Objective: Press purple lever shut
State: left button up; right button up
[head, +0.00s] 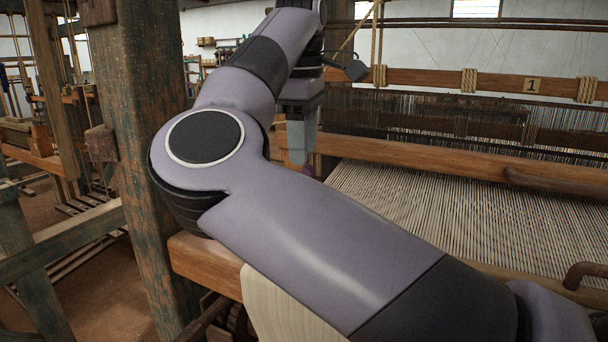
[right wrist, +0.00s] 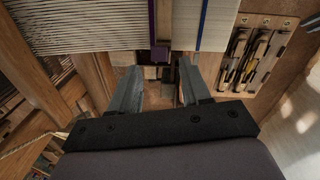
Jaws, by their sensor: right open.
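My right gripper (head: 299,155) hangs pointing down at the near left edge of the loom, partly hidden behind my right arm in the head view. In the right wrist view my right gripper (right wrist: 157,72) has its two grey fingers apart with nothing held between them. A small purple lever (right wrist: 160,53) shows just beyond the fingertips, roughly in line with the gap. A bit of purple (head: 309,169) shows beside the fingertips in the head view, mostly hidden by my arm. I cannot tell whether the fingers touch the lever. My left gripper is out of view.
A sheet of pale warp threads (head: 450,205) stretches across the loom. A wooden beam (head: 470,165) runs behind it. A thick weathered post (head: 140,130) stands left of my arm. A wooden tray of tools (right wrist: 252,55) lies at the right in the wrist view.

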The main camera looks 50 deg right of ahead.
jog(key=f, duration=0.6)
jog(key=shift+d+f, duration=0.25)
jog(key=shift+f, duration=0.05)
grip_shut()
